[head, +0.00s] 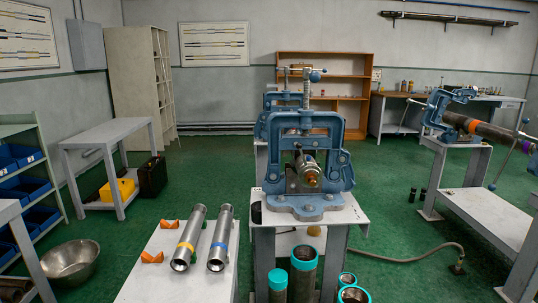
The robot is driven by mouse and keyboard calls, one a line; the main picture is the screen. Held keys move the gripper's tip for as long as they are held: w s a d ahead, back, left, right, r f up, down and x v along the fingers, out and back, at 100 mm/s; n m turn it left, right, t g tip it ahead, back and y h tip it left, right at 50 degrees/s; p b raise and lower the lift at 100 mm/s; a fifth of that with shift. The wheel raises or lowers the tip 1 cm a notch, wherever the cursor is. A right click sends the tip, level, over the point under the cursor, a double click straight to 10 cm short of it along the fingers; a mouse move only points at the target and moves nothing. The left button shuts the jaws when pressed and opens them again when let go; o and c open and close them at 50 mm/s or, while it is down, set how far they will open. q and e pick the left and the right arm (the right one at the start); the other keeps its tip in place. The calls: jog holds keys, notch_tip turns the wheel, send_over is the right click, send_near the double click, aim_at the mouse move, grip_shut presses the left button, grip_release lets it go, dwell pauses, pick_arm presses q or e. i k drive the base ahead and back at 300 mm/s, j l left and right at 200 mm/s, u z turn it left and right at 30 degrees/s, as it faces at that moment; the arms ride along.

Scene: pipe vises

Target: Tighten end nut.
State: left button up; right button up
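A blue pipe vise (335,170) stands on a small grey stand in the middle of the head view. A short metal fitting (306,163) sits in it, its near end facing me. A brass-coloured end nut (312,179) shows at that near end; how tight it is cannot be seen. Neither of my grippers is in view, and nothing touches the nut.
A light table (150,288) at front left holds two metal tubes (187,240) and orange pieces (150,257). Teal-rimmed pipes (303,275) stand below the vise. Another vise (437,107) holds a long pipe at right. A steel bowl (70,263) is on the floor.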

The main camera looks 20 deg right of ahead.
aim_at(307, 166)
jog(key=j+u, duration=0.5)
jog(key=u, duration=0.2)
jog(key=i+j+u, duration=0.3)
jog(key=i+j, duration=0.15)
jog(key=j, duration=0.25)
jog(key=i+j+u, duration=0.3)
jog(key=i+j, duration=0.25)
jog(key=i+j+z, duration=0.15)
jog(key=i, duration=0.35)
jog(key=i+j+z, duration=0.15)
jog(key=i+j, duration=0.15)
jog(key=i, duration=0.15)
jog(key=i+z, duration=0.5)
jog(key=z, duration=0.2)
jog(key=i+z, duration=0.3)
jog(key=i+l+z, duration=0.1)
jog(key=i+z, duration=0.25)
jog(key=z, duration=0.15)
jog(key=i+z, duration=0.35)
jog(key=z, duration=0.15)
jog(key=i+z, duration=0.2)
jog(key=i, duration=2.1)
